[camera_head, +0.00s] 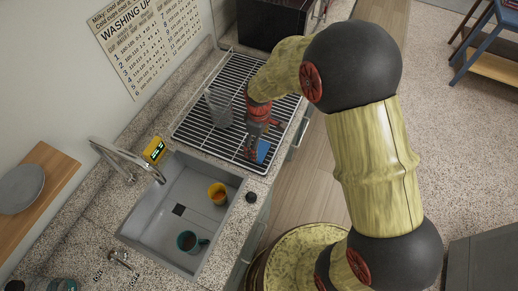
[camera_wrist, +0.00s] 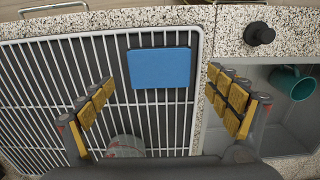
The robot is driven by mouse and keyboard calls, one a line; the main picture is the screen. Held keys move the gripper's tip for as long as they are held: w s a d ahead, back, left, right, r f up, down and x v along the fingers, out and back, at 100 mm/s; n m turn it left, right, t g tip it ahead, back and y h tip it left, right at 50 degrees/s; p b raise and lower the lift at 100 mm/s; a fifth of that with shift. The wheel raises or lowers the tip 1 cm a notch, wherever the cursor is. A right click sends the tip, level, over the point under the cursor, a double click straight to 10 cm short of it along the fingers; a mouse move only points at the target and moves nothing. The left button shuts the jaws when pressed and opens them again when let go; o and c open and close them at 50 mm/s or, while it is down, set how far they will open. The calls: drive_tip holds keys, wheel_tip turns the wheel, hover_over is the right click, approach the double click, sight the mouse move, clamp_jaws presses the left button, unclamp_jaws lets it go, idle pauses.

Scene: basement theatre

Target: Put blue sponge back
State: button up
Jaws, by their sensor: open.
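The blue sponge (camera_wrist: 160,68) lies flat on the white wire drying rack (camera_wrist: 62,75) near its edge in the wrist view. In the head view the sponge (camera_head: 263,150) shows partly, beside my gripper (camera_head: 256,152) at the rack's front corner. In the wrist view my gripper (camera_wrist: 160,95) is open, its yellow-padded fingers apart on either side of the sponge. The fingers do not appear to touch it. How high they are above the rack is hard to tell.
A clear glass (camera_head: 220,107) stands on the rack (camera_head: 187,131). A yellow-and-black item (camera_head: 154,149) sits behind the sink near the faucet (camera_head: 125,158). A black knob (camera_head: 251,197) is on the counter edge.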

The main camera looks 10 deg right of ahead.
wheel_tip(320, 180, up, 6)
wheel_tip(320, 180, up, 17)
drive_tip(key=m+t, duration=0.3)
drive_tip(key=m, duration=0.2)
hover_over(259, 150)
drive_tip(key=s+d, duration=0.6)
drive_tip(key=s, duration=0.1)
drive_tip(key=s+d+r+m+t, duration=0.2)
drive_tip(key=s+d+r+m, duration=0.2)
drive_tip(key=s, duration=0.9)
wheel_tip(259, 150, up, 4)
drive_tip(key=shift+s+r+m+t, duration=0.1)
drive_tip(key=shift+s+m+t, duration=0.2)
drive_tip(key=shift+m, duration=0.8)
drive_tip(key=shift+d, duration=0.1)
wheel_tip(259, 150, down, 11)
drive_tip(key=b, duration=1)
drive_tip(key=shift+r, duration=0.15)
